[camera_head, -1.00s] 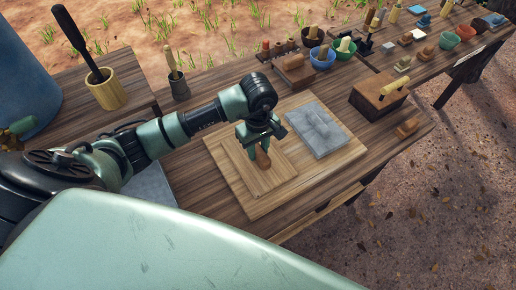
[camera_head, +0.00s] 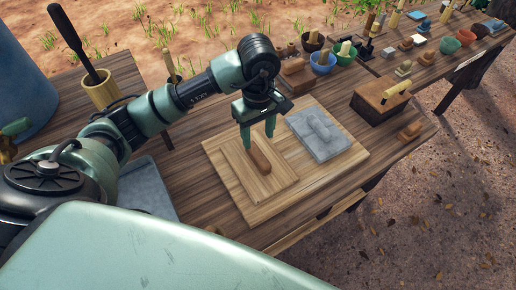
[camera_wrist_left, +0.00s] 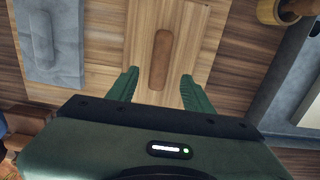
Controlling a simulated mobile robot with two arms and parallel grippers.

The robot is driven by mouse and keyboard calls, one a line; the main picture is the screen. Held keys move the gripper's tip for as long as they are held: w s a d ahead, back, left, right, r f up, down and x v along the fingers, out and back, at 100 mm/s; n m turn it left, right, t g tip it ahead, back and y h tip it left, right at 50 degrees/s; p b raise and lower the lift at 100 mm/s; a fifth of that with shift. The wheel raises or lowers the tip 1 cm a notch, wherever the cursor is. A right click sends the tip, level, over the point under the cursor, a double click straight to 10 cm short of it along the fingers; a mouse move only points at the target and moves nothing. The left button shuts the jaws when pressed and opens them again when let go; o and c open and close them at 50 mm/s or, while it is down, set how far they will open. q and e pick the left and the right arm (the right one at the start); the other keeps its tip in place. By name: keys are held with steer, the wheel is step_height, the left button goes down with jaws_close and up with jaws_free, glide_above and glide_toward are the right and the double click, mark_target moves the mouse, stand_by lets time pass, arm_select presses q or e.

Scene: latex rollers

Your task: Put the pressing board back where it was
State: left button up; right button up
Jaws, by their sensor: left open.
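The pressing board (camera_head: 283,182) is a flat wooden board with a brown handle (camera_head: 259,158) on top. It lies on a larger pale wooden base board (camera_head: 338,172), to the left of a grey slab with a raised grip (camera_head: 318,134). My left gripper (camera_head: 257,140) is open and empty just above the handle. In the left wrist view the handle (camera_wrist_left: 161,58) lies ahead of and between the two green fingers (camera_wrist_left: 158,88), apart from both. The grey slab (camera_wrist_left: 62,42) is at the left there. My right gripper is not in view.
A grey tray (camera_head: 147,188) lies at the left, partly behind my arm. A wooden block with a handle (camera_head: 374,103) stands to the right. Bowls (camera_head: 322,62) and several small tools crowd the table's back. The table's front strip (camera_head: 290,225) is partly clear.

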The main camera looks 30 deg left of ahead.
arm_select(q)
steer(key=shift+r, duration=1.55)
